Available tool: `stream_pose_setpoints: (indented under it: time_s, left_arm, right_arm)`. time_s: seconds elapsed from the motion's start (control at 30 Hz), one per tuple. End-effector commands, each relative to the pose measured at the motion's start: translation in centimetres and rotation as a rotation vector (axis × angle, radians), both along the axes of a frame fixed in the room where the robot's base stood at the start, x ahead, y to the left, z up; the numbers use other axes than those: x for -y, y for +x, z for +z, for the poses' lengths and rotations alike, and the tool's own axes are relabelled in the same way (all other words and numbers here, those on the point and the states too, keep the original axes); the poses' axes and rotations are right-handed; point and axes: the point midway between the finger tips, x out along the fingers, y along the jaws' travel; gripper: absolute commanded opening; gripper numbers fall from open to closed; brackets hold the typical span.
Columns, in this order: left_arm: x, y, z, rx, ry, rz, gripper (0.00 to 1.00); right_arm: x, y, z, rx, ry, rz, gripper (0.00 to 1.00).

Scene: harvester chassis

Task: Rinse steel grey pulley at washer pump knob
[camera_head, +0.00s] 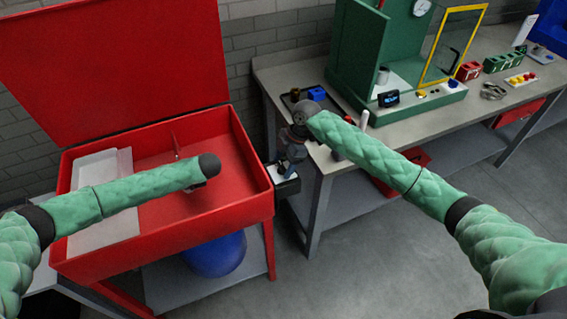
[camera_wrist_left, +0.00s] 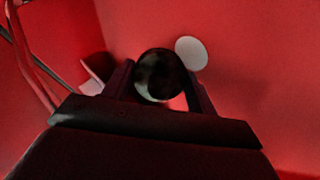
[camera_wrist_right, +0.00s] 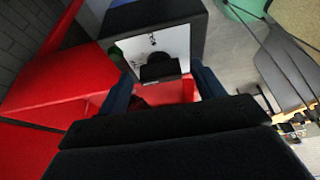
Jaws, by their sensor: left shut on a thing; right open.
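The parts washer (camera_head: 255,205) is a red open basin with its lid raised. My left gripper (camera_head: 202,183) is low inside the basin, mostly hidden by its own wrist in the head view. In the left wrist view it (camera_wrist_left: 162,88) is shut on a round dark grey pulley (camera_wrist_left: 158,72), partly in shadow. The pump knob (camera_wrist_right: 158,68) is black and sits on a white-faced panel (camera_wrist_right: 178,42) of a black box (camera_head: 287,186) at the washer's right side. My right gripper (camera_wrist_right: 163,84) is open, with its fingers on either side of the knob; contact cannot be told.
A pale disc (camera_wrist_left: 191,53) lies on the basin floor near the pulley. A thin rod or spout (camera_wrist_left: 32,60) stands at the left. A grey workbench (camera_head: 345,180) with a green cabinet (camera_head: 350,50) is close on the right. A blue drum (camera_head: 215,255) is under the washer.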

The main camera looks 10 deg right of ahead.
Motion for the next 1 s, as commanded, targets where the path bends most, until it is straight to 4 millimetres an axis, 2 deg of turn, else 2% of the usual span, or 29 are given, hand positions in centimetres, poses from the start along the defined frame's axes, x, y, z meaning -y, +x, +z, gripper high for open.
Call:
stream_pose_setpoints:
  time_s: [0.27, 0.5, 0.73, 1.0]
  left_arm:
    - [0.01, 0.05, 0.08, 0.001, 0.0, 0.0, 0.21]
    - [0.01, 0.05, 0.08, 0.001, 0.0, 0.0, 0.21]
    - [0.01, 0.05, 0.08, 0.001, 0.0, 0.0, 0.21]
    - [0.0, 0.04, 0.08, 0.001, 0.0, 0.0, 0.21]
  right_arm:
    - [-0.04, -0.01, -0.1, 0.0, 0.0, 0.0, 0.67]
    - [-0.03, 0.0, -0.07, 0.0, 0.0, 0.0, 0.23]
    - [-0.03, -0.03, -0.04, 0.002, 0.0, -0.038, 0.23]
    - [0.03, -0.16, -0.05, 0.002, -0.001, -0.228, 0.23]
